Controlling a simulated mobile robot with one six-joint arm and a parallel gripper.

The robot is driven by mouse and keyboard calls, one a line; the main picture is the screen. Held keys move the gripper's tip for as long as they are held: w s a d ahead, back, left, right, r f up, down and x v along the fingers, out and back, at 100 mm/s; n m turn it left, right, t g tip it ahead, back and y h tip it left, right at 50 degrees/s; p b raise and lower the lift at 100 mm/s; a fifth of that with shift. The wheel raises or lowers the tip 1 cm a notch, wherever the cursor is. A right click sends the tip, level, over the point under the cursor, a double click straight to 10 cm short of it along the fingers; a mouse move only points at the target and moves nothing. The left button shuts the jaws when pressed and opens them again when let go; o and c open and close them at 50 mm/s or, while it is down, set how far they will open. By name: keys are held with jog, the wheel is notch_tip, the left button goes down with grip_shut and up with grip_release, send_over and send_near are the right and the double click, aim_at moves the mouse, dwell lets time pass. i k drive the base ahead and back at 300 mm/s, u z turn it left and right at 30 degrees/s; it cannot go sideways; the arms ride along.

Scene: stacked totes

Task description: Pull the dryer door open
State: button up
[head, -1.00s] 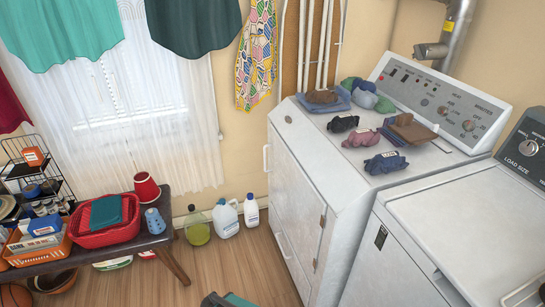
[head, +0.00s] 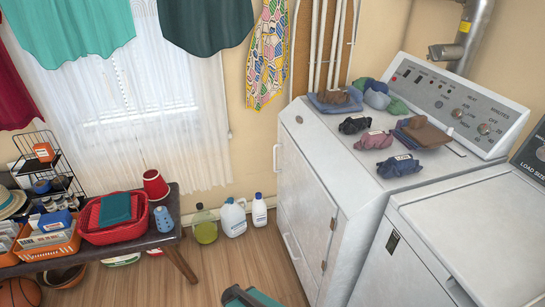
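The white dryer (head: 352,208) stands right of centre in the head view, with a control panel of knobs at its back. Its front faces left and is seen at a steep angle. The door (head: 305,203) on that front looks shut, with hinges along its right edge. A white handle (head: 277,157) shows at the upper left of the front, and a long bar handle (head: 290,247) lower down. My gripper's fingers are not in view. A teal and dark part at the bottom edge seems to be mine.
Several folded clothes (head: 393,140) lie on the dryer top. A second white machine (head: 450,235) stands close on the right. Bottles (head: 233,218) stand on the floor by the wall. A dark bench (head: 183,262) holds a red basket (head: 105,235). Wooden floor before the dryer is clear.

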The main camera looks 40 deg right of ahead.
aim_at(312, 207)
jog(key=u, duration=0.05)
jog(key=i, duration=1)
jog(key=z, duration=0.05)
